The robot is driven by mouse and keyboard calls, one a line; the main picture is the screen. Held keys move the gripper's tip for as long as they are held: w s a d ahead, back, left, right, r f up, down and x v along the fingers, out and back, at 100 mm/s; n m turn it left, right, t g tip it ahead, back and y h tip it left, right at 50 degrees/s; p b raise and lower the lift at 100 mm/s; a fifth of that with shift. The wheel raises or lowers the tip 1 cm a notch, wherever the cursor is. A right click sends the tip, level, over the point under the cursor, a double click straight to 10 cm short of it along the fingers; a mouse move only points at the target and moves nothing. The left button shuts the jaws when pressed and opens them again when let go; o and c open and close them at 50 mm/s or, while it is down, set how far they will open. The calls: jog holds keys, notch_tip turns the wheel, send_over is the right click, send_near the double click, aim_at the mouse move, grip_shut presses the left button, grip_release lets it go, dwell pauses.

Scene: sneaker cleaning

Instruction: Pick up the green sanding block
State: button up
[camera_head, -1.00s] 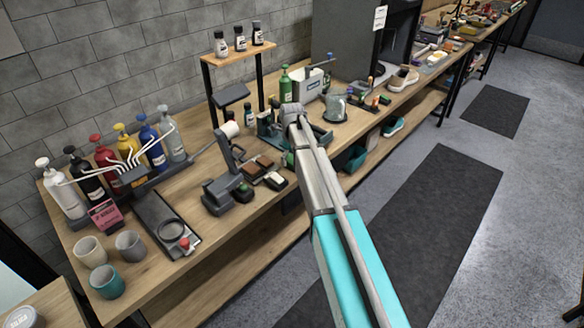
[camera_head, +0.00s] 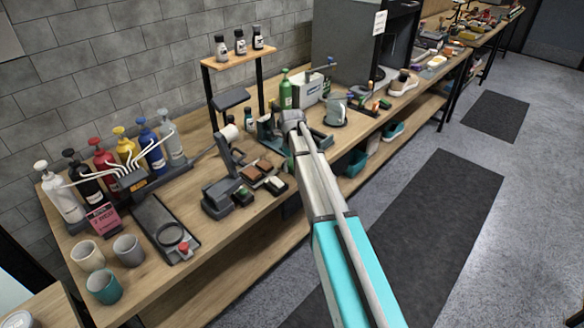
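Several small sanding-type blocks lie in a cluster on the workbench, left of my arm. A dark block with a greenish tint (camera_head: 243,197) sits at the left of the cluster, beside the grey stand. Another block with a pale top and dark green sides (camera_head: 277,186) lies near the bench's front edge. I cannot tell for certain which is the green sanding block. My arm reaches from the lower right over the bench, and its end is above and behind the cluster. The gripper fingers are hidden behind the arm.
A grey stand (camera_head: 222,195) and brown blocks (camera_head: 258,170) are close to the cluster. Coloured pump bottles (camera_head: 151,148), a black tray (camera_head: 160,226) and cups (camera_head: 104,287) are to the left.

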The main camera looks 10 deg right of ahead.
jog(key=c, duration=0.7)
jog(key=shift+r, duration=0.1)
notch_tip(320, 180, up, 3)
jog(key=p, duration=0.3)
jog(key=s+d+r+p, duration=0.5)
jog(key=s+r+p, duration=0.4)
jog(key=s, duration=0.4)
jog(key=shift+r+p, duration=0.4)
jog(key=shift+p, duration=0.15)
